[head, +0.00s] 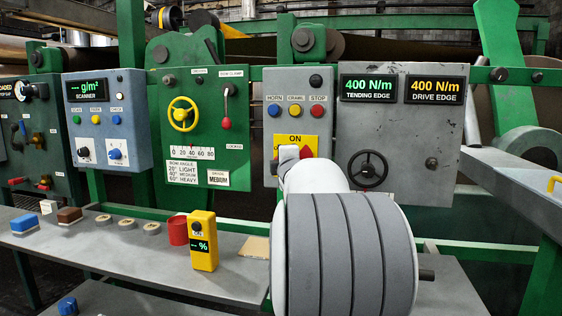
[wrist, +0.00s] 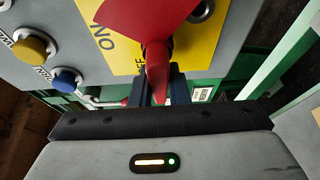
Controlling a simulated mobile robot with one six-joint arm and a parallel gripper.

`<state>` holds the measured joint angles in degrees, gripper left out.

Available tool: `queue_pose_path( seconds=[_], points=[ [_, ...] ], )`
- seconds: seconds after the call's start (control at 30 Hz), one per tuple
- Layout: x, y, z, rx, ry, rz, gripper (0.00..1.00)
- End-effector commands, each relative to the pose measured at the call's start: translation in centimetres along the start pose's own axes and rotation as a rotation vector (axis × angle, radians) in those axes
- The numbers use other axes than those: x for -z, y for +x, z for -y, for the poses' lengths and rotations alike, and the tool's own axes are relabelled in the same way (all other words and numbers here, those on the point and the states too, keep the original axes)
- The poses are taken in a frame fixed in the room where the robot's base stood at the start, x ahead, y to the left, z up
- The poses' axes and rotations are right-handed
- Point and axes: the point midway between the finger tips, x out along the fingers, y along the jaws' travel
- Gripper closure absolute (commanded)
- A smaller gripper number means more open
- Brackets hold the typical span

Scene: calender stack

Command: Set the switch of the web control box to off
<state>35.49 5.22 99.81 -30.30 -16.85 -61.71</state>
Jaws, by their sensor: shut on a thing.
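The web control box (head: 297,85) is a grey box at centre in the head view, with HORN, CRAWL and STOP buttons and a yellow switch plate (head: 311,143) marked ON at its top. My arm hides most of the switch and my gripper there. In the wrist view the red switch handle (wrist: 148,20) stands before the yellow plate (wrist: 205,50). Its narrow end reaches down between the dark fingers of my gripper (wrist: 160,82), which is shut on it. The OFF lettering is mostly hidden by the handle. I cannot tell the handle's exact setting.
To the left is a green panel with a yellow handwheel (head: 183,114). To the right is a grey cabinet with a black handwheel (head: 368,168). A yellow meter (head: 204,245) and red cup (head: 178,230) stand on the bench below. A blue button (wrist: 67,80) is near my fingers.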

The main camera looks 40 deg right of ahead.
Motion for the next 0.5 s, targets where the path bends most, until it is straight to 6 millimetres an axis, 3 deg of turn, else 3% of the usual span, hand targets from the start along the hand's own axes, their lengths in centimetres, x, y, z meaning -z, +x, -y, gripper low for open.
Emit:
queue_pose_path(
  seconds=[0.27,0.3,0.5],
  points=[
    [-0.15,0.01,-0.14,-0.002,0.001,0.002,1.0],
    [-0.14,0.01,-0.14,-0.002,0.001,0.002,0.83],
    [-0.07,0.0,-0.09,-0.002,0.001,0.001,0.67]
  ],
)
